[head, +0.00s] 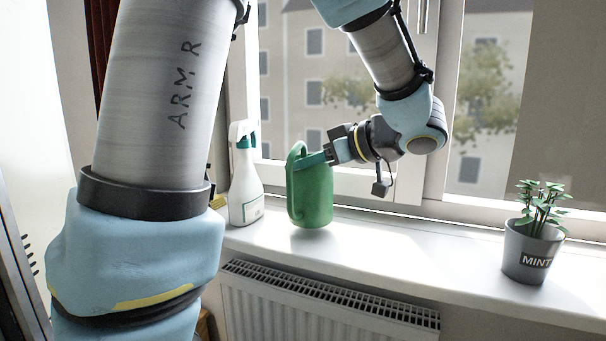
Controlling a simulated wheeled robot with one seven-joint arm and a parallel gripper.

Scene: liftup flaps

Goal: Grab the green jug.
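The green jug (316,198) stands upright on the white windowsill, in the middle of the head view. Its curved handle rises at its upper left. My gripper (306,162) reaches in from the right, with a teal finger across the jug's top, close to the handle. The fingertips overlap the jug and handle in this view, so I cannot tell whether they touch it or are closed on it.
A white spray bottle (244,182) with a green top stands just left of the jug. A potted mint plant (530,250) stands far right. The windowsill (420,245) between jug and plant is clear. A radiator (320,312) is below, and the window is behind.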

